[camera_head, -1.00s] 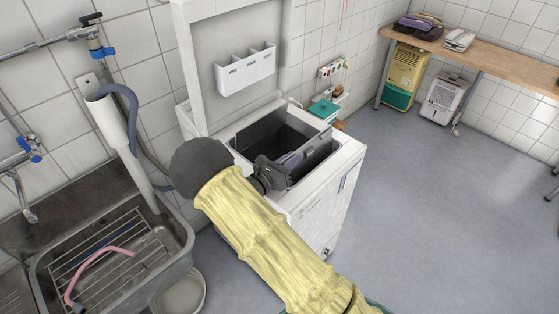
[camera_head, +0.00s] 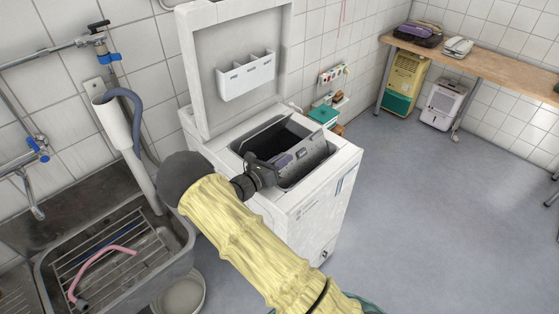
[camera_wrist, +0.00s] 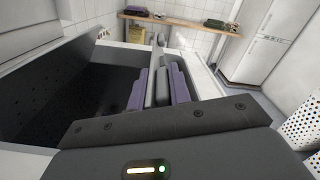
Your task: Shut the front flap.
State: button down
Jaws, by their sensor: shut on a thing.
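The top-loading washer (camera_head: 318,205) stands with its outer lid (camera_head: 215,95) raised against the wall side. The front flap (camera_head: 312,157), a grey panel, is tilted up at an angle over the front of the dark drum opening (camera_head: 262,140). My gripper (camera_head: 288,159) reaches in from the left and is shut on the flap's edge. In the wrist view the purple-padded fingers of my gripper (camera_wrist: 159,88) stand on both sides of a thin grey edge. The dark opening (camera_wrist: 100,88) lies to their left. The flap's lower part is hidden by my gripper.
A sink (camera_head: 120,265) with a rack and pink hose is at left, with a white bucket (camera_head: 180,294) beside it. A wooden bench (camera_head: 480,62) stands at the back right, with a dehumidifier (camera_head: 443,102) under it. The floor right of the washer is clear.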

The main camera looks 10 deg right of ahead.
jog(key=shift+w+a, duration=0.1)
jog(key=shift+a, duration=0.1)
jog(key=c, duration=1.4)
grip_release()
jog(key=shift+c, duration=0.2)
jog(key=b+v, duration=0.1)
jog(key=v, duration=1.6)
jog(key=shift+a, duration=0.15)
